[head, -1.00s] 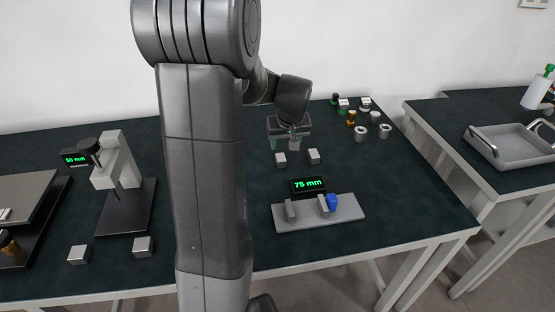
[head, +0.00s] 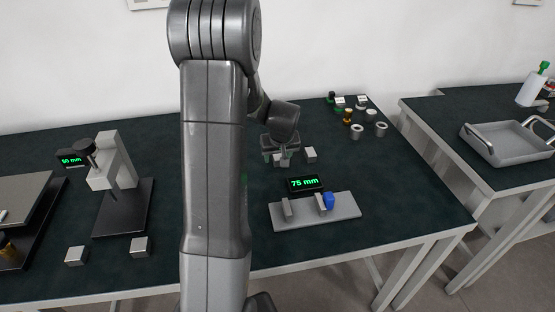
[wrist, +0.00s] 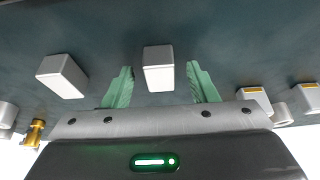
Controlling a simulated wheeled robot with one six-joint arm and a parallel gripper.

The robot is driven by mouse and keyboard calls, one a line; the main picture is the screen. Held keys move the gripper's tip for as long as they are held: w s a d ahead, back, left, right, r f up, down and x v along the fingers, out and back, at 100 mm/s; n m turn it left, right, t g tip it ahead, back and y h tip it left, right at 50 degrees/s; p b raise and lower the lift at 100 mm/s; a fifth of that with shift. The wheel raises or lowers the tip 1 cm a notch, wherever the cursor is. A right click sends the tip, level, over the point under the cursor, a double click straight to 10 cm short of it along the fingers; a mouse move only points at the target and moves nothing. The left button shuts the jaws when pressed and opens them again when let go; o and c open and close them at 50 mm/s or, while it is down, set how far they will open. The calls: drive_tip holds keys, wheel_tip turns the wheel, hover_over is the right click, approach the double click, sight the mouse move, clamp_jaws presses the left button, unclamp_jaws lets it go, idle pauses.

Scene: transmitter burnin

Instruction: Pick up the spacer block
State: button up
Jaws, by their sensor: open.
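A small pale grey block (wrist: 158,68), which looks like a spacer block, lies between the two green fingers of my gripper (head: 283,162) in the wrist view. The fingers are apart, with a gap on each side of the block. In the head view this block (head: 278,159) is partly hidden by my gripper. A second similar block (head: 310,155) lies just to the right in the head view; it shows at the left in the wrist view (wrist: 62,75). Two more similar blocks (head: 76,256) (head: 141,247) lie at the table's front left.
A grey fixture plate (head: 345,212) with two posts, a blue knob (head: 329,201) and a 75 mm display (head: 304,184) lies nearer the front. A press-like stand (head: 115,160) is at left. Small cylinders (head: 357,131) stand at back right. A grey tray (head: 515,153) is on another table.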

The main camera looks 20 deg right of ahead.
clamp_jaws()
drive_tip(key=shift+r, duration=0.1)
